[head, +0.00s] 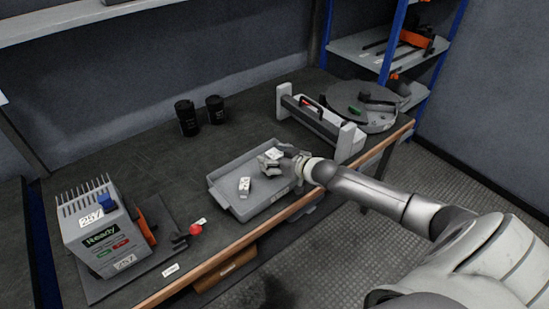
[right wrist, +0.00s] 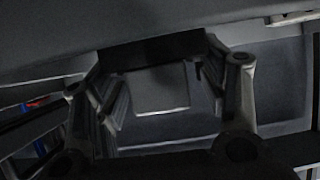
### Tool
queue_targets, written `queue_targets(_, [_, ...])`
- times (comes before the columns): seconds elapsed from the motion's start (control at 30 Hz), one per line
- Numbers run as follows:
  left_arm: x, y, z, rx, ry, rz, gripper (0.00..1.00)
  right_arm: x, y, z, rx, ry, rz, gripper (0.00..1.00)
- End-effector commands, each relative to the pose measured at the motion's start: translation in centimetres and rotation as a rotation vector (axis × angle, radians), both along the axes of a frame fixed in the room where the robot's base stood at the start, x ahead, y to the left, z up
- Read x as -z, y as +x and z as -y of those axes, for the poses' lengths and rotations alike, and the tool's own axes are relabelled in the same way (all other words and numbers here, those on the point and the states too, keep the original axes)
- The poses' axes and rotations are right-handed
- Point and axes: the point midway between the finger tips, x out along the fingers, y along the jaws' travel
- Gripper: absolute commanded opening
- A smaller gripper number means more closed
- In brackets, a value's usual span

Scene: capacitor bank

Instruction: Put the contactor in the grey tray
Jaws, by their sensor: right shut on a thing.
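The grey tray (head: 272,208) lies on the dark bench near its front edge. A small white block with dark markings (head: 245,186) lies in the tray, left of my gripper. My right gripper (head: 268,165) is over the right part of the tray, shut on a pale block (head: 274,155) that I take to be the contactor. In the right wrist view this block shows as a plain grey face (right wrist: 160,88) between the fingers. The fingers hide part of it, and I cannot tell whether it touches the tray floor. My left gripper is not in view.
A grey box marked "Ready" (head: 100,240) and a red knob (head: 195,229) stand left of the tray. Two black cylinders (head: 187,117) stand behind. A long grey holder (head: 322,124) and a round turntable (head: 362,105) are at the right. Bench between is clear.

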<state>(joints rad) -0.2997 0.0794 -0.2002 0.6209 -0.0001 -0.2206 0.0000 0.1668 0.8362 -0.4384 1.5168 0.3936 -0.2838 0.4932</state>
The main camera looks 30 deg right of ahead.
Motion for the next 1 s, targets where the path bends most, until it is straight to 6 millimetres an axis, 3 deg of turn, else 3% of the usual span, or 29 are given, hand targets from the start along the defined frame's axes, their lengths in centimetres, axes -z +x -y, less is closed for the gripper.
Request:
queue_targets(0.03, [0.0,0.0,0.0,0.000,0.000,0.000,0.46,0.1,0.0,0.0,0.000,0.000,-0.001,0.68])
queue_targets(0.2, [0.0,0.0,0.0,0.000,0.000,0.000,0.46,0.1,0.0,0.0,0.000,0.000,-0.001,0.87])
queue_targets(0.63, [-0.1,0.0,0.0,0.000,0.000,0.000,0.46,-0.3,-0.3,0.0,-0.001,0.000,-0.002,0.87])
queue_targets(1.0, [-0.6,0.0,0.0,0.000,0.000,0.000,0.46,-2.3,-4.8,0.5,0.000,0.000,-0.004,0.87])
